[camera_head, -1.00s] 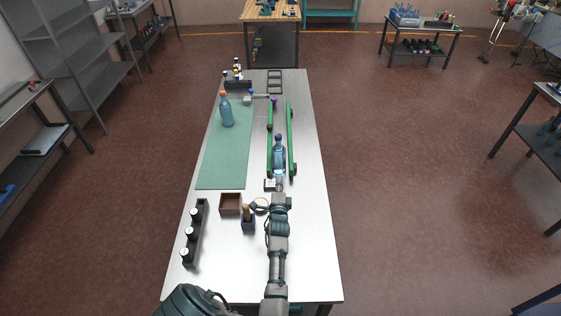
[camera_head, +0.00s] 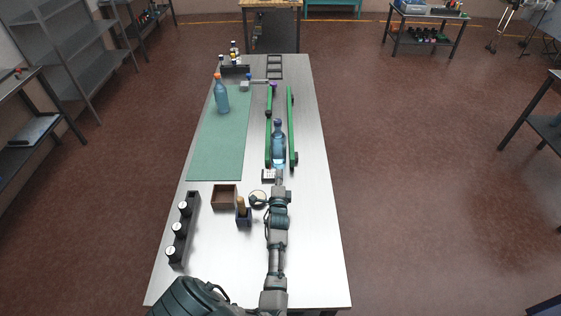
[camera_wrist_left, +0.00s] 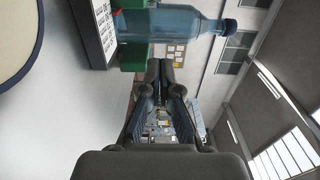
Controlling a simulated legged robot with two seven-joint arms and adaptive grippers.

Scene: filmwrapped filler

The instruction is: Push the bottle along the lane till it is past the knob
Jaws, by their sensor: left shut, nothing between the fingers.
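The clear blue bottle (camera_head: 279,148) stands upright in the lane between two green rails, near the lane's near end. The left rail (camera_head: 268,135) and right rail (camera_head: 291,125) run away from me. A purple knob (camera_head: 273,84) is at the far end of the left rail, well beyond the bottle. My left gripper (camera_head: 280,181) is shut and empty, just on the near side of the bottle. In the left wrist view the bottle (camera_wrist_left: 165,24) lies sideways across the top, above the shut fingertips (camera_wrist_left: 160,66); contact cannot be told. My right gripper is out of view.
A green mat (camera_head: 218,150) with another blue bottle (camera_head: 221,98) lies left of the lane. The table right of the lane is clear.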

